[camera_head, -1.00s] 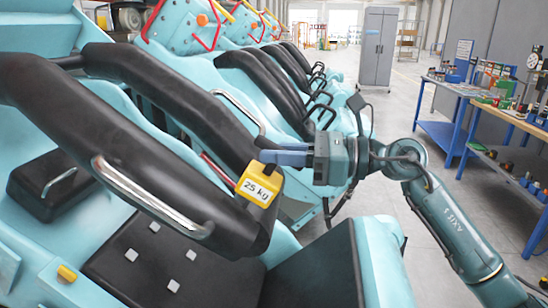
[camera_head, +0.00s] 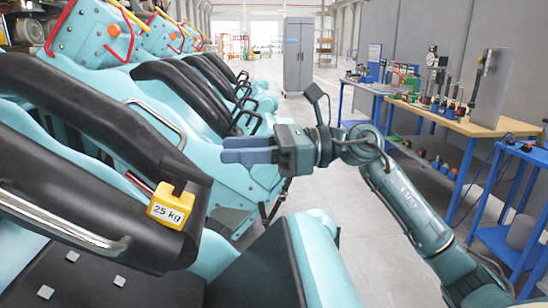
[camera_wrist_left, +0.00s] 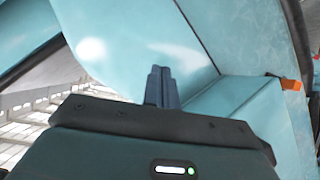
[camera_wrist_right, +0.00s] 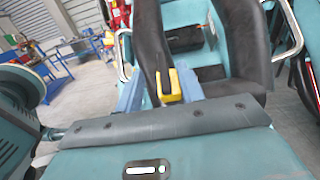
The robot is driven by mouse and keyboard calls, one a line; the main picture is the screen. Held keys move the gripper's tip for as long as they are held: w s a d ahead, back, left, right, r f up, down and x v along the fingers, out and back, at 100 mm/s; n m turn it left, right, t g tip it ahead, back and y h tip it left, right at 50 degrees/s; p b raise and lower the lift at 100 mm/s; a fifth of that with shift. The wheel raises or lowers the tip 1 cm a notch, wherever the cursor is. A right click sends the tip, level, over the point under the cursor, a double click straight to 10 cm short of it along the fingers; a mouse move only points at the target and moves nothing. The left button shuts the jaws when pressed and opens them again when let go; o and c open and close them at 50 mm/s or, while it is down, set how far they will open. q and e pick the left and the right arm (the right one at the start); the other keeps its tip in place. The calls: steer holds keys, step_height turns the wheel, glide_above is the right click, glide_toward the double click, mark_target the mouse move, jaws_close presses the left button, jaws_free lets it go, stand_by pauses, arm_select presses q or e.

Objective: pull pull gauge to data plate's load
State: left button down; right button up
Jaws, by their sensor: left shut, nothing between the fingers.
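A yellow block marked "25 kg" (camera_head: 171,205) sits on a black strap at the end of a black padded lap bar (camera_head: 95,180). I cannot tell whether it is the pull gauge, the data plate or both. My right gripper (camera_head: 226,150) is to the right of the block and above it, apart from it. In the right wrist view its fingers (camera_wrist_right: 158,78) are spread, with a yellow piece (camera_wrist_right: 171,86) showing beyond, between them. My left gripper (camera_wrist_left: 161,86) is shut and empty near light-blue panels, in the left wrist view only.
More light-blue seats with black restraints (camera_head: 180,85) run back at the left. A light-blue seat side (camera_head: 315,250) stands below my right gripper. Workbenches with tools (camera_head: 460,122) line the right wall. A grey cabinet (camera_head: 298,55) stands far back. Some aisle floor is open.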

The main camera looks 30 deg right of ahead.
arm_select(q)
steer(key=shift+d+f+h+b, duration=0.3)
steer(key=shift+d+f+b, duration=0.1)
steer(key=shift+b, duration=0.5)
arm_select(e)
steer(key=v, duration=0.6)
steer(key=shift+d, duration=0.3)
arm_select(q)
steer(key=shift+a, duration=0.1)
arm_select(e)
steer(key=shift+s, duration=0.1)
steer(key=shift+a, duration=0.1)
